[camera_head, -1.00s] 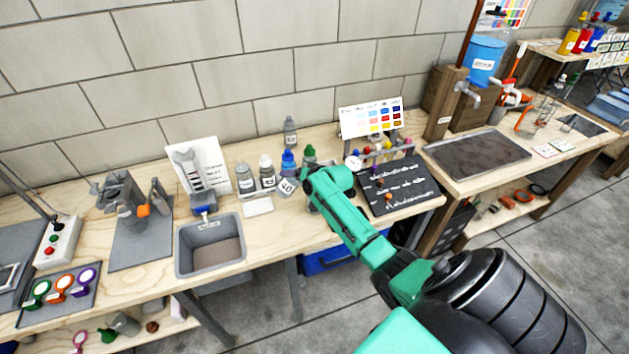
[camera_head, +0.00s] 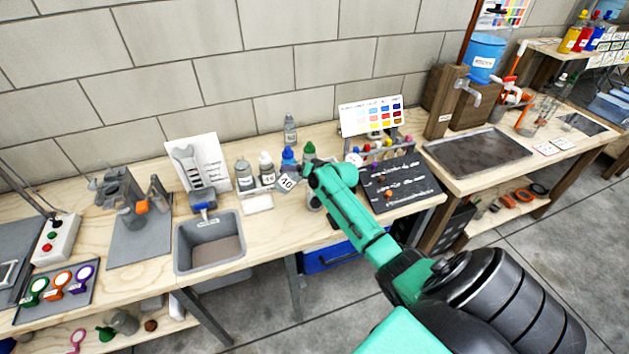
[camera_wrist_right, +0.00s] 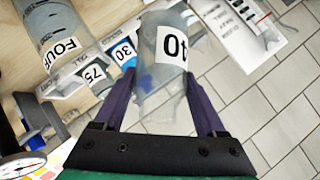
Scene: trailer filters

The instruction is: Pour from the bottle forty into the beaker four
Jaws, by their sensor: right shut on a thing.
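Bottle forty (camera_head: 286,182) is a greyish clear bottle with a white "40" label. It is tilted, and it also shows in the right wrist view (camera_wrist_right: 160,55), its label sideways. My right gripper (camera_head: 304,174) is shut on it, with a dark purple finger on each side in the wrist view (camera_wrist_right: 166,95). Beaker four (camera_wrist_right: 45,25), clear with graduation marks and a "FOUR" label, stands left of the bottle in the wrist view, apart from it there. In the head view my right gripper and arm largely hide the beaker. My left gripper is not in view.
Bottles labelled 75 and 30 show beside the held bottle in the wrist view. Several bottles (camera_head: 266,168) stand behind it on the bench. A grey basin (camera_head: 183,258) is to the left, a black board (camera_head: 398,188) to the right. A dial gauge (camera_wrist_right: 20,165) is near the wrist.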

